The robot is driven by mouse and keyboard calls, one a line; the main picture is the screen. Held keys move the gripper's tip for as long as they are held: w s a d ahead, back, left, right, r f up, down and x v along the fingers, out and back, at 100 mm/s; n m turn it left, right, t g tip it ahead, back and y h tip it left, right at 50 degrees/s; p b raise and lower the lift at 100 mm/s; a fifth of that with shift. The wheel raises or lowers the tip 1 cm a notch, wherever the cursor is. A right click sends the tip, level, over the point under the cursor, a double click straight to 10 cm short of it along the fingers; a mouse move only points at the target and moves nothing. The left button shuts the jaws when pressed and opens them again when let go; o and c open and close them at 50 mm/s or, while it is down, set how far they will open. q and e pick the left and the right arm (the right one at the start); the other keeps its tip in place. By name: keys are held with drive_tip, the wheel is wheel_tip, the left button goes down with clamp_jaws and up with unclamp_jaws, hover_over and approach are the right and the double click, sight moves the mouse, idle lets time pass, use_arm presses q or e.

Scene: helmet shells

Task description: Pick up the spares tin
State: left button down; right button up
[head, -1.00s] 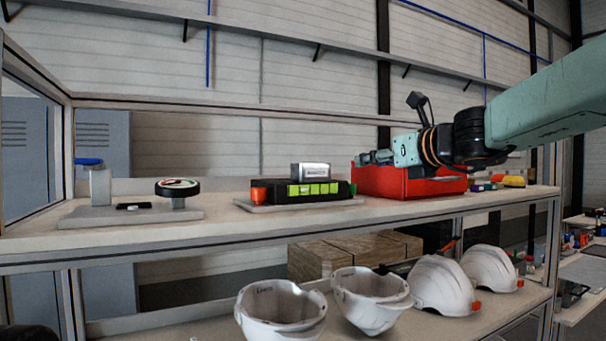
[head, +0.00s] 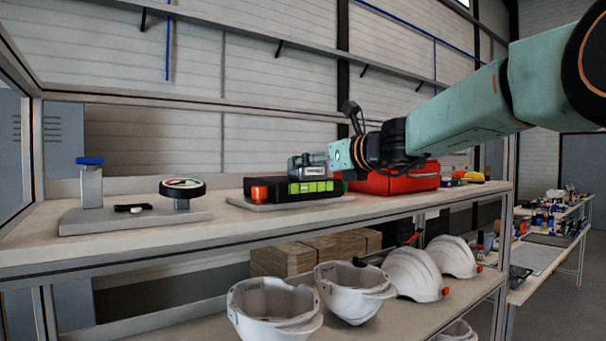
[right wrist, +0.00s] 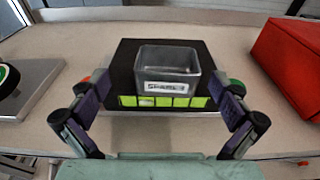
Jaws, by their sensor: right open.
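The spares tin (head: 302,169) is a small grey metal box with a white label on its front. It sits on top of a black case with bright green squares (head: 310,187) on the upper shelf. In the right wrist view the tin (right wrist: 168,68) is open-topped, with its label towards me. My right gripper (head: 318,160) reaches in from the right at the tin's height. In the right wrist view its open fingers (right wrist: 164,90) stand either side of the tin's near part, with gaps showing. My left gripper is not in view.
A red box (head: 400,181) stands right of the case, behind my right arm. A plate with a dial gauge (head: 183,188) and a blue-topped post (head: 91,185) lies to the left. White helmet shells (head: 272,308) line the lower shelf.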

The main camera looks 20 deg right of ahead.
drive_tip(key=w+p, duration=0.2)
drive_tip(key=w, duration=0.1)
drive_tip(key=shift+w+f, duration=0.2)
drive_tip(key=shift+w, duration=0.25)
drive_tip(key=shift+w+a+f, duration=0.2)
drive_tip(key=shift+w+a, duration=0.1)
drive_tip(key=shift+a, duration=0.05)
drive_tip(key=shift+s+d+r, duration=0.1)
drive_tip(key=shift+s+d, duration=0.1)
drive_tip(key=c, duration=0.7)
drive_tip(key=shift+w+a, duration=0.15)
drive_tip(key=shift+a, duration=0.05)
drive_tip(key=c, duration=0.6)
drive_tip(key=shift+d+r, duration=0.1)
wheel_tip(320, 180, up, 4)
drive_tip(key=shift+r+p, duration=0.15)
drive_tip(key=shift+p, duration=1.05)
drive_tip(key=shift+r, duration=2.55)
